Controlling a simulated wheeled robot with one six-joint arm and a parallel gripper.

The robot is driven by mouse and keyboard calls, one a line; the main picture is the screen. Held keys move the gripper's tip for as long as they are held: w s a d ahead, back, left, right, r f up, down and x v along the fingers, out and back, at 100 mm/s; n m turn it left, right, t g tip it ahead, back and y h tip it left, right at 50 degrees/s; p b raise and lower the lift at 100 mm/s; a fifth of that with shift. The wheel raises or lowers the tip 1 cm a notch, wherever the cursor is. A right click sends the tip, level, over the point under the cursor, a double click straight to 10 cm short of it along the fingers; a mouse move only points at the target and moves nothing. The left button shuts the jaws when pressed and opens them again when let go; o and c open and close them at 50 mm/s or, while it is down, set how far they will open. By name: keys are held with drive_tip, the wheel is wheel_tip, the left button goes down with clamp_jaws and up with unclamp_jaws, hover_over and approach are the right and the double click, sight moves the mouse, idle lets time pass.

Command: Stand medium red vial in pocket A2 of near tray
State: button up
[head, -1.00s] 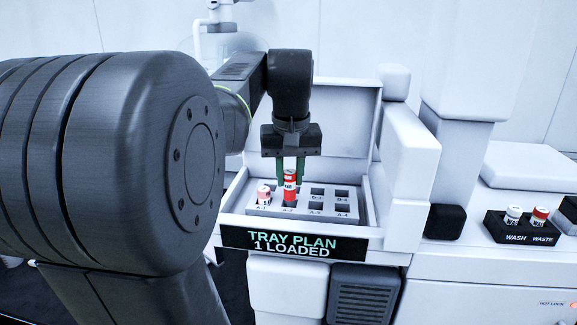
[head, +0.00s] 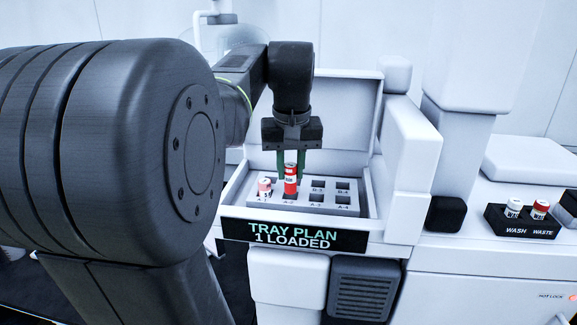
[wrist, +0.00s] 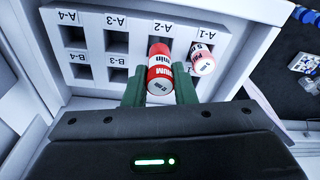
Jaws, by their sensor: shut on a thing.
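The medium red vial (head: 291,180) is red with a white band and stands upright between the fingers of my gripper (head: 291,166). My gripper is shut on it, and it also shows in the wrist view (wrist: 160,75). The vial is at pocket A2 of the near tray (head: 325,206), in the front row. A dark part of that pocket shows just past the vial's lower end. I cannot tell whether the vial's bottom is inside the pocket or just above it. Pocket A1 beside it holds a pink and white vial (head: 265,187), also seen in the wrist view (wrist: 202,60).
Pockets A-3, A-4, B-3 and B-4 look empty. White walls and a raised lid (head: 340,110) surround the tray. A sign (head: 292,236) on its front reads "TRAY PLAN 1 LOADED". A black wash and waste rack (head: 522,226) with two vials stands at the right.

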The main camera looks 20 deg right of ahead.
drive_tip(key=shift+f, duration=0.15)
drive_tip(key=shift+f+b, duration=0.75)
drive_tip(key=shift+f, duration=0.35)
drive_tip(key=shift+f, duration=0.1)
drive_tip(key=shift+f+b, duration=0.3)
drive_tip(key=shift+f, duration=0.25)
drive_tip(key=o, duration=1.5)
drive_tip(key=shift+c, duration=0.2)
drive_tip(key=shift+r, duration=0.1)
